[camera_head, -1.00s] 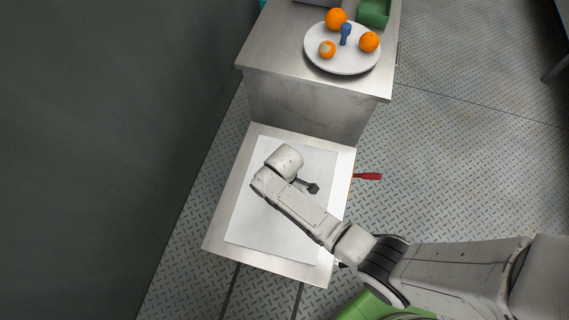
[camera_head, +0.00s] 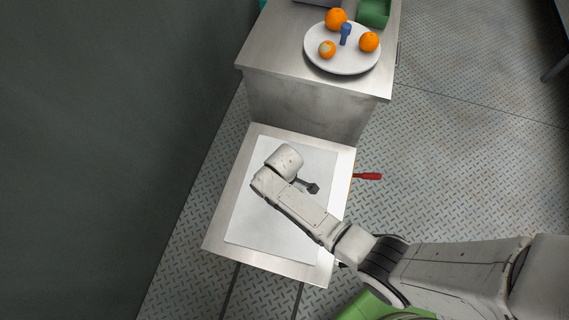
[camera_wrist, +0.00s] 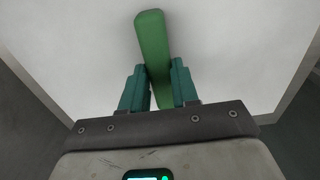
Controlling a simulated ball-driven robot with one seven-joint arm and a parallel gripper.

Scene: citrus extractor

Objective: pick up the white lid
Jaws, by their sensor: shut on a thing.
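The white lid (camera_head: 270,228) is a large flat rectangle over the low metal stand, partly covered by my arm. In the wrist view the white lid (camera_wrist: 230,45) fills most of the picture. A green bar-shaped handle (camera_wrist: 152,35) stands out in its middle. My gripper (camera_wrist: 158,85) has its two teal fingers on either side of the green handle, shut on it. In the head view the fingers and the handle are mostly hidden under my wrist. I cannot tell whether the lid rests on the stand or is slightly raised.
A taller metal counter (camera_head: 300,45) stands behind, with a white plate (camera_head: 345,64) of oranges (camera_head: 369,42) and a blue object (camera_head: 345,33), and a green bin (camera_head: 374,12). A red handle (camera_head: 367,176) sticks out right of the stand. A dark wall is at left; patterned floor lies free at right.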

